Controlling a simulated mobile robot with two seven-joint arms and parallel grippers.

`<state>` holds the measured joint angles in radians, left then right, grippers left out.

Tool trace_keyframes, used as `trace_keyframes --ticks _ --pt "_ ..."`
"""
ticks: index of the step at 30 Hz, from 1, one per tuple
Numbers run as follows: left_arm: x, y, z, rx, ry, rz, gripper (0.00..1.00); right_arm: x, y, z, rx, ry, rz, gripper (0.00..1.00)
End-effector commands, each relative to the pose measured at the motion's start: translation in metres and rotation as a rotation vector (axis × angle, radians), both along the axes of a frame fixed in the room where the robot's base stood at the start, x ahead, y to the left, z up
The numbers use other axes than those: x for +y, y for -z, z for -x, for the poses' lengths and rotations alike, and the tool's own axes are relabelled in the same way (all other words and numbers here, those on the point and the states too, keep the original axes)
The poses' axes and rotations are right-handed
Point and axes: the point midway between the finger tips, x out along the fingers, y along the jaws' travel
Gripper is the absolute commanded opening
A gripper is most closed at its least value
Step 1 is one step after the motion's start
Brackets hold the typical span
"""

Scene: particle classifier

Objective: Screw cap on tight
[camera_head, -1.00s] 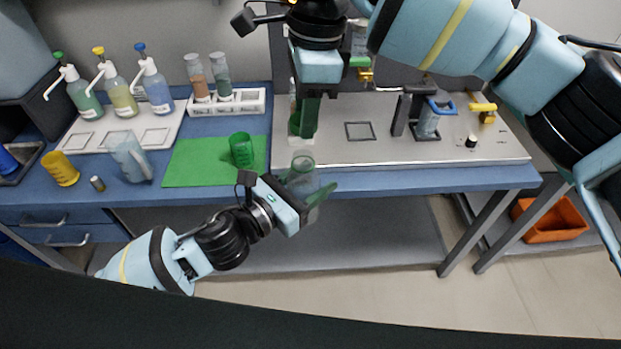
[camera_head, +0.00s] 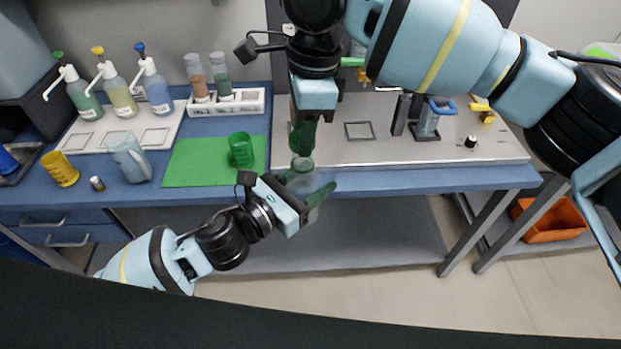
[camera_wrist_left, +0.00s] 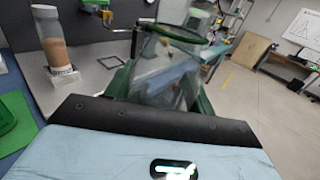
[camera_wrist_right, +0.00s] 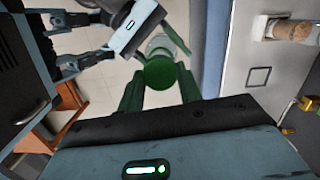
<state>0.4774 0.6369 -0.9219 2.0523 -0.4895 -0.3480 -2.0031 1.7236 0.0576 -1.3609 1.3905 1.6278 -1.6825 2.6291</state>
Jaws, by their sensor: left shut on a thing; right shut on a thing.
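My left gripper (camera_head: 306,187) is shut on a clear jar (camera_head: 302,182), held upright in front of the table edge. The jar also shows, blurred, between the fingers in the left wrist view (camera_wrist_left: 165,82). My right gripper (camera_head: 304,136) points down from above and is shut on a round green cap (camera_wrist_right: 160,74). In the right wrist view the cap lies between the two green fingers, with the jar's pale rim (camera_wrist_right: 160,44) just past it. The cap is right over the jar's mouth. I cannot tell whether they touch.
A green cup (camera_head: 241,149) stands on a green mat (camera_head: 190,165). Pump bottles (camera_head: 117,96), a tube rack (camera_head: 243,103), a pale blue pitcher (camera_head: 129,158) and a yellow cup (camera_head: 60,170) are on the left. A metal plate (camera_head: 450,158) with fixtures covers the right.

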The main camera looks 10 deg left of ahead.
Motion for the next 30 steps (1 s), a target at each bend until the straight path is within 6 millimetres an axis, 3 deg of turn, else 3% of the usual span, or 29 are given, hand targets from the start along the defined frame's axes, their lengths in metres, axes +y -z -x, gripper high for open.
trace_keyframes --ticks 30 --pt "-0.0001 -0.0011 -0.0001 -0.002 0.0 0.001 0.13 0.0001 0.0075 0.0006 0.002 0.0 -0.002 0.14"
